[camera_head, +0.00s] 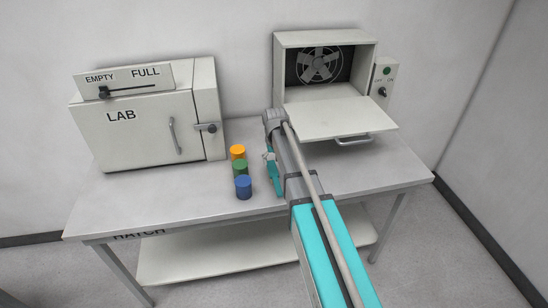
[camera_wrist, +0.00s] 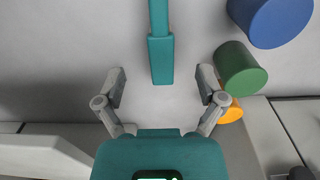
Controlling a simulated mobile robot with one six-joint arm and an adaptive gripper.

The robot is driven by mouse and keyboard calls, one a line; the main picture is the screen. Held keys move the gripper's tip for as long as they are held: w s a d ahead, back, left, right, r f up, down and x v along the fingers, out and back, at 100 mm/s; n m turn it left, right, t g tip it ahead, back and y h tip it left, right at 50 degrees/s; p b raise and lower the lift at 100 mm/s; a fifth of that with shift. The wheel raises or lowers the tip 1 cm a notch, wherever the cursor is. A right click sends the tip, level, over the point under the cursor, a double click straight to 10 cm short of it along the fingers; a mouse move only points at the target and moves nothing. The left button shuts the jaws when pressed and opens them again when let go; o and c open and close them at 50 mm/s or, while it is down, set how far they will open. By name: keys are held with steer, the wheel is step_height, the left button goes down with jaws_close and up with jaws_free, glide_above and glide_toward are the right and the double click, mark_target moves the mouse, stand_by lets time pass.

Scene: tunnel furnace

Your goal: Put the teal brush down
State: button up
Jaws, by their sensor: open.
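The teal brush (camera_wrist: 160,60) shows at the top middle of the wrist view, with a narrow part running up out of frame and a wider block at its near end. It appears to lie on the table surface. My gripper (camera_wrist: 162,78) is open, one finger on each side of the brush's near end, with visible gaps to both. In the head view a teal strip beside my arm, right of the coloured cylinders, seems to be the brush (camera_head: 276,182); my arm partly hides this area.
Orange (camera_head: 237,152), green (camera_head: 240,168) and blue (camera_head: 243,187) cylinders stand close left of my gripper on the table (camera_head: 160,205). A LAB box (camera_head: 140,130) stands left. A furnace with a lowered door (camera_head: 340,117) is behind right. The table's front left is clear.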

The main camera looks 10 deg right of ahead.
steer(key=s, duration=2.3)
steer(key=shift+s+a, duration=0.25)
steer(key=shift+a, duration=0.1)
steer(key=shift+o, duration=0.6)
steer(key=shift+w, duration=0.1)
step_height(320, 180, up, 3)
steer(key=p, duration=0.3)
glide_above(275, 175)
steer(key=shift+f, duration=0.1)
step_height(275, 175, down, 8)
steer(key=b, duration=0.8)
steer(key=shift+f+b, duration=0.2)
steer(key=shift+b, duration=0.1)
steer(key=shift+f, duration=0.15)
